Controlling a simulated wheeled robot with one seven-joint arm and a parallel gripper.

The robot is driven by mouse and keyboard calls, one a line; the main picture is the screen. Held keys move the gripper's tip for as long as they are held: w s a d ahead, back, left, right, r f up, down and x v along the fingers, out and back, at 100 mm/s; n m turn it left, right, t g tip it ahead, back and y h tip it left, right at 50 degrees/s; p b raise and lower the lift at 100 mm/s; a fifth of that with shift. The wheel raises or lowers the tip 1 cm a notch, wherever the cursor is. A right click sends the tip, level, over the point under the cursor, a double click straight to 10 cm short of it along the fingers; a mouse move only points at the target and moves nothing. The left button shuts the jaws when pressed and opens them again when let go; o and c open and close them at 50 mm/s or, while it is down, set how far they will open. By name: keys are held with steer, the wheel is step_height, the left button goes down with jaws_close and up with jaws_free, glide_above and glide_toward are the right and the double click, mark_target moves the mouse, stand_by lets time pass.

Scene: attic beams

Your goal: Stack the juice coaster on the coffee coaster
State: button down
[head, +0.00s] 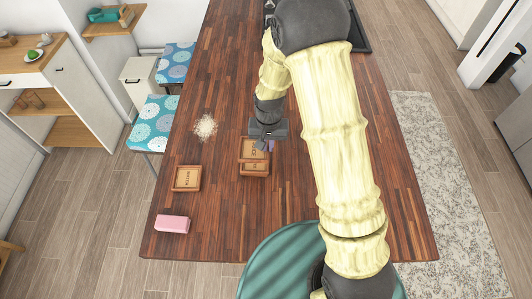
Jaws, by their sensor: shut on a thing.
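My gripper (267,142) points down over the middle of the wooden counter, shut on a square tan wooden coaster (253,150). Its lettering ends in what looks like "CE", which fits the juice coaster. A second square wooden coaster (254,169) shows just below it in the head view, partly covered by the held one. Its lettering is mostly hidden, so I cannot tell if it is the coffee coaster. From this angle I cannot tell whether the two touch. A third coaster (186,178) lies flat to the left, its word too small to read.
A pink block (172,223) lies near the counter's front left corner. A pile of white crumbs (206,126) lies left of my gripper. The wooden counter (215,225) is clear in front of the coasters. Patterned stools (154,122) stand along its left side.

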steer(key=shift+f, duration=0.8)
steer(key=shift+f, duration=0.1)
steer(key=shift+f+p, duration=0.8)
steer(key=shift+f, duration=1.15)
steer(key=shift+f, duration=0.2)
steer(key=c, duration=1.6)
jaws_free()
steer(key=shift+o, duration=0.2)
steer(key=shift+r, duration=0.1)
